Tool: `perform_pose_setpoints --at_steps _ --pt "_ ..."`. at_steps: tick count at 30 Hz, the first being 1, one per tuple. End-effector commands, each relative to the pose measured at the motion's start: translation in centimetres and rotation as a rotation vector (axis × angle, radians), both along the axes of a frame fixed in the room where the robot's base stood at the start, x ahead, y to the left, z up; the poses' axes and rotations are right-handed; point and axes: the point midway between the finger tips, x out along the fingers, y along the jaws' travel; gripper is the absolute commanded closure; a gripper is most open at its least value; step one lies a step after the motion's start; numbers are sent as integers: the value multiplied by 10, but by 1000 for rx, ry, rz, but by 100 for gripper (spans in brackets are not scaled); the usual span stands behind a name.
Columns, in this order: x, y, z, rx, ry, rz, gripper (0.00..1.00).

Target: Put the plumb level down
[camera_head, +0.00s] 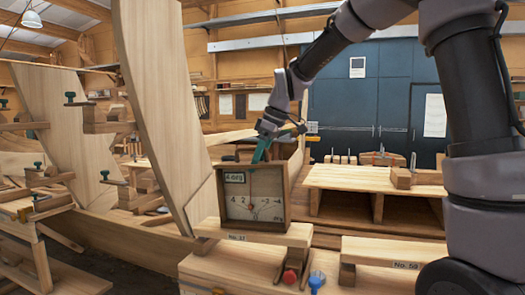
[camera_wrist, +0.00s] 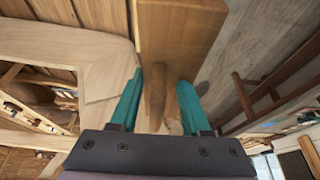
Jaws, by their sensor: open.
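The plumb level (camera_head: 234,206) is a wooden box with a pale dial face, a red needle and numbers. It stands upright on a small wooden stand (camera_head: 210,228) labelled like "No. 31", and looks to rest on its plank. My gripper (camera_head: 264,150) is just above the box, pointing down. In the wrist view, the level's wooden top (camera_wrist: 180,35) and a rounded handle (camera_wrist: 155,98) show. The teal fingers of my gripper (camera_wrist: 160,78) are open, one on each side of the handle, with gaps visible. The level's underside is hidden.
A second stand (camera_head: 390,250) labelled like "No. 50" is to the right, with its plank bare. A red knob (camera_head: 290,276) and a blue knob (camera_head: 316,280) sit below the level. Tall hull planks (camera_head: 155,90) rise close on the left. A bench (camera_head: 375,177) stands behind.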

Motion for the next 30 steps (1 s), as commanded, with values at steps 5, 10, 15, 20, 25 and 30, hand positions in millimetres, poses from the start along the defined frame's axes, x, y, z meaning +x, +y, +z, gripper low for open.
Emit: perform_pose_setpoints --at_steps 5,10,15,20,25,30 --pt "-3 -9 28 2 -6 -2 53" --pt "-8 -23 64 2 -5 -3 53" --pt "-12 -35 93 2 -3 -2 53" --pt "-15 -41 109 2 -2 0 53" --pt "-16 -44 115 1 -1 -3 53" --pt "-31 -69 117 7 -3 -143 53"
